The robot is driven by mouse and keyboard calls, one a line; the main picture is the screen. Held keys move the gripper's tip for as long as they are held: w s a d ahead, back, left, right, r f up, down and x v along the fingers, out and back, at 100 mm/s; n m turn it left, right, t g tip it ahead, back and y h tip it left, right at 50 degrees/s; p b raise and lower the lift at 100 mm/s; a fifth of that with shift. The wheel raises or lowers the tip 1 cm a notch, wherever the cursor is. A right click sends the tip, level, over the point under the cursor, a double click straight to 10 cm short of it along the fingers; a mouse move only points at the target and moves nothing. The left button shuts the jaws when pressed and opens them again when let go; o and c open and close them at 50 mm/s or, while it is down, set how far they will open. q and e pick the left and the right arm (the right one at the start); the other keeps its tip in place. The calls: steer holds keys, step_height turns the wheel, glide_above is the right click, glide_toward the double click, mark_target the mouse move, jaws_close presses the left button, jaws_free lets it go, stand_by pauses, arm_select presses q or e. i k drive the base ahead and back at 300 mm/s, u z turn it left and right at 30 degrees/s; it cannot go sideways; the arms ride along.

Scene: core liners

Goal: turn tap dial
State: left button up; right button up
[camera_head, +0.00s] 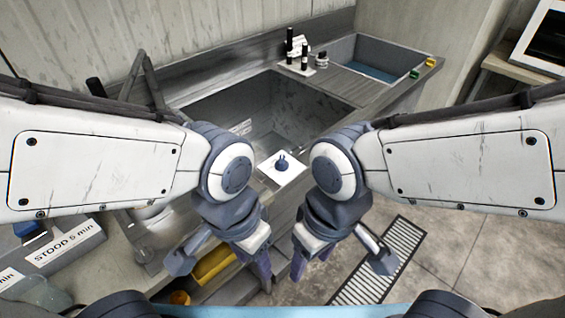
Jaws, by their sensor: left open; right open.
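A small dark-blue dial (282,163) sits on a white square plate (292,176) at the front of the large grey sink (240,105). It shows in the head view between my two forearms. I take it to be the tap dial. My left gripper (222,262) hangs below and left of the dial, open and empty, with its fingers spread. My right gripper (340,262) hangs below and right of the dial, also open and empty. Both grippers are apart from the dial. The inner fingers of the two grippers are close together.
A smaller basin (385,72) with blue water stands at the back right. Dark bottles (297,50) stand between the basins. A grey box labelled "STOOD 5 min" (62,250) is on the left counter. A yellow object (214,266) lies behind my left gripper. A floor grate (365,283) lies right.

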mark_target(281, 164)
steer(key=z, duration=0.2)
steer(key=k, duration=1.3)
steer(key=z, duration=1)
steer(key=i, duration=0.6)
steer(key=u, duration=0.55)
steer(key=i, duration=0.75)
steer(key=u, duration=1.15)
steer(key=i, duration=0.35)
steer(key=u, duration=0.3)
